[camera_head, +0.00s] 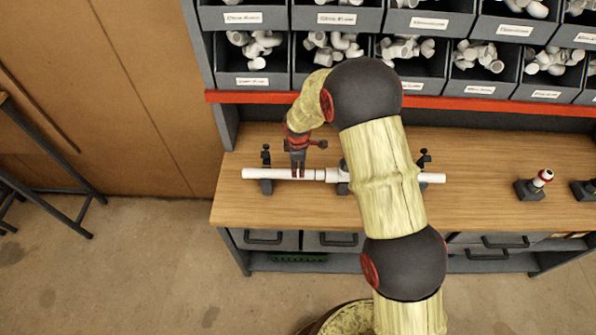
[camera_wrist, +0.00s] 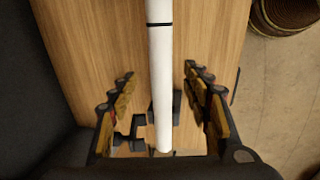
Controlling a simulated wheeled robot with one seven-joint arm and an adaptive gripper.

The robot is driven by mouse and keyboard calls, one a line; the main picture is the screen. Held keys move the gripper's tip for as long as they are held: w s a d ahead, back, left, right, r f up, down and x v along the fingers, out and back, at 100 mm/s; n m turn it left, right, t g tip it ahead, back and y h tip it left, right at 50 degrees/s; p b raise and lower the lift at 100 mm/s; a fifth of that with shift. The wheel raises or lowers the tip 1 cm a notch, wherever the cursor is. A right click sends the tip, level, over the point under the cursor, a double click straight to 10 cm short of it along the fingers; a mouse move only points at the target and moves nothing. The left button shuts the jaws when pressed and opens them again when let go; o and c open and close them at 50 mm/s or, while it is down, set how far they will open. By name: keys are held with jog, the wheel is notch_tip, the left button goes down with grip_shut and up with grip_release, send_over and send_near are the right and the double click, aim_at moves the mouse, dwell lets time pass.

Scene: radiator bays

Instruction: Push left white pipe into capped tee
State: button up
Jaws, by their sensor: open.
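The left white pipe (camera_head: 268,174) lies level along the bench, its free end to the left. Its right end meets the white tee (camera_head: 342,175), which is partly hidden by my arm; how deep it sits there is too small to tell. In the wrist view the pipe (camera_wrist: 160,70) runs lengthwise with a black ring mark near the top. My gripper (camera_head: 298,174) is over the pipe, left of the tee. Its open fingers (camera_wrist: 165,88) stand on either side of the pipe, with gaps on both sides. The tee's cap is not visible.
A black clamp stand (camera_head: 266,186) holds the left pipe; another clamp (camera_head: 424,160) stands by the right white pipe (camera_head: 432,178). A small fitting on a block (camera_head: 530,187) stands at right. Bins of white fittings (camera_head: 252,80) line the back. The bench (camera_head: 475,205) is clear at front right.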

aim_at(279, 174)
jog(key=shift+w+f+p, duration=0.15)
jog(key=shift+w+f, duration=0.05)
jog(key=shift+f, duration=1.05)
jog(key=shift+w+f+p, duration=0.15)
jog(key=shift+w+f, duration=0.1)
jog(key=shift+f, duration=0.95)
jog(key=shift+w+f+p, duration=0.15)
jog(key=shift+w+f, duration=0.05)
jog(key=shift+f, duration=1.05)
jog(key=c, duration=0.3)
grip_shut()
